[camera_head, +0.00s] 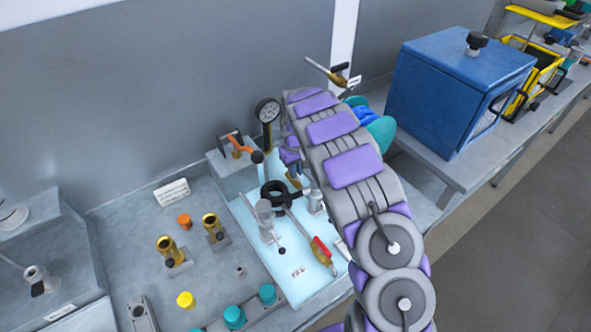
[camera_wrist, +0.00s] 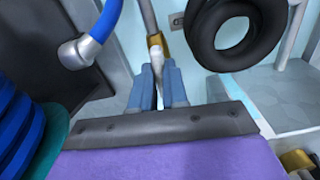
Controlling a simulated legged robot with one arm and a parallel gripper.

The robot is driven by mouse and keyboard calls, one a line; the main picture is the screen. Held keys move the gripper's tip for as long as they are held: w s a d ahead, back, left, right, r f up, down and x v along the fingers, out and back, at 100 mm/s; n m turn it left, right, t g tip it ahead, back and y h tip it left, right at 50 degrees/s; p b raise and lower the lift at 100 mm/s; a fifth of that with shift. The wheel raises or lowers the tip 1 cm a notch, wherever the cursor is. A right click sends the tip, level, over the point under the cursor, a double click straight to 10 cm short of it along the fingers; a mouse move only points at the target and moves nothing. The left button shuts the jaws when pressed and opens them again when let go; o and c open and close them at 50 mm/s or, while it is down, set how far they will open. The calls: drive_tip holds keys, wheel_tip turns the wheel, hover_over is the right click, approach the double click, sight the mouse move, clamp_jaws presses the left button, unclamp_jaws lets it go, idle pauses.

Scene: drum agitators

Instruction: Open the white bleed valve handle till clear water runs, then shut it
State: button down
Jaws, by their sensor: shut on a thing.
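In the wrist view my gripper (camera_wrist: 158,82) has its two blue-grey fingers closed around a small white handle (camera_wrist: 157,58). The white handle sits just below a brass fitting (camera_wrist: 155,41) on a grey pipe. I cannot tell from these frames how far the handle is turned, and no running water is visible.
A black ring-shaped wheel (camera_wrist: 228,32) is close right of the fingers; it also shows in the head view (camera_head: 273,193). A blue hose (camera_wrist: 98,30) with a metal end is at left. A red-handled valve (camera_head: 322,252) and gauge (camera_head: 267,110) stand nearby. A blue box (camera_head: 455,90) is at right.

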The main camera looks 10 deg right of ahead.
drive_tip(key=shift+m, duration=0.3)
drive_tip(key=m+p, duration=0.2)
drive_tip(key=m, duration=0.1)
drive_tip(key=shift+a, duration=0.1)
drive_tip(key=m+p, duration=0.1)
drive_tip(key=m, duration=0.4)
drive_tip(key=shift+a+p, duration=0.1)
drive_tip(key=shift+p, duration=0.2)
drive_tip(key=m+p, duration=0.1)
drive_tip(key=m, duration=0.3)
drive_tip(key=shift+w+r, duration=0.1)
drive_tip(key=shift+w, duration=0.05)
drive_tip(key=shift+a+m+p, duration=0.1)
drive_tip(key=shift+m+p, duration=0.2)
drive_tip(key=shift+m, duration=1.9)
drive_tip(key=c, duration=1.1)
unclamp_jaws()
drive_tip(key=shift+c, duration=0.2)
